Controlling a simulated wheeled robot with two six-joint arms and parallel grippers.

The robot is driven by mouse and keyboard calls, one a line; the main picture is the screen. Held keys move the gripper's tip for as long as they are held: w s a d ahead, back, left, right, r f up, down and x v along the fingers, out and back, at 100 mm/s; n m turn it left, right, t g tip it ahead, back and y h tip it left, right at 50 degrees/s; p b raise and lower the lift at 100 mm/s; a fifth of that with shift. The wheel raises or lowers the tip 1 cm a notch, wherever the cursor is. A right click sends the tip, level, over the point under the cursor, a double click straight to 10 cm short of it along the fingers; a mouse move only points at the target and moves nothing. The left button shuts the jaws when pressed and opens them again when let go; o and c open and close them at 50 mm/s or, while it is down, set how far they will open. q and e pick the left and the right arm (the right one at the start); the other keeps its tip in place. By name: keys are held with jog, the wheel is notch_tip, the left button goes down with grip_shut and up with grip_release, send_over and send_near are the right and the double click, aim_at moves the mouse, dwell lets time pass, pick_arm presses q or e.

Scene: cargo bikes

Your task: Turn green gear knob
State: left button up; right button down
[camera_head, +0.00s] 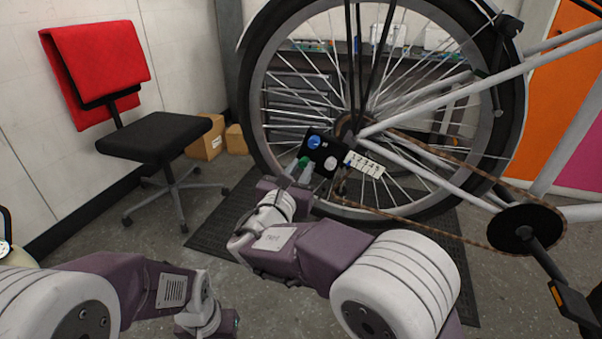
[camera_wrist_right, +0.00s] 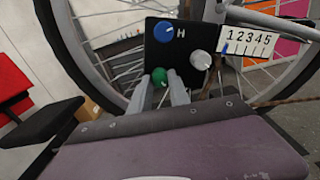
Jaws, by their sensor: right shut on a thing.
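A black panel (camera_head: 322,152) is mounted at the bike's rear wheel hub. It carries a blue knob (camera_wrist_right: 164,32) at the top, a white-grey knob (camera_wrist_right: 201,60) at the right, and the green gear knob (camera_wrist_right: 159,75) at the lower left. My right gripper (camera_wrist_right: 158,83) is shut on the green knob, one finger on each side. In the head view the fingers partly hide the green knob (camera_head: 303,161). A white scale (camera_wrist_right: 249,42) numbered 1 to 5 has a small blue marker near 1. My left arm is low at the left; its fingers are out of frame.
The spoked rear wheel (camera_head: 262,145) and a rusty chain (camera_head: 445,150) surround the panel closely. A black chair with a red cloth (camera_head: 98,62) stands at left. Cardboard boxes (camera_head: 207,140) stand by the wall. A dark mat (camera_head: 212,240) lies beneath.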

jog(key=m+b, duration=0.1)
jog(key=m, duration=0.1)
jog(key=m+b, duration=0.4)
jog(key=shift+f, duration=0.25)
jog(key=shift+r+m+b, duration=0.2)
jog(key=shift+m+b, duration=1.65)
jog(key=shift+m, duration=0.25)
jog(key=c, duration=1.2)
grip_release()
jog(key=shift+c, duration=0.2)
jog(key=shift+a+r, duration=0.1)
jog(key=p+v, duration=0.3)
jog(key=v, duration=0.6)
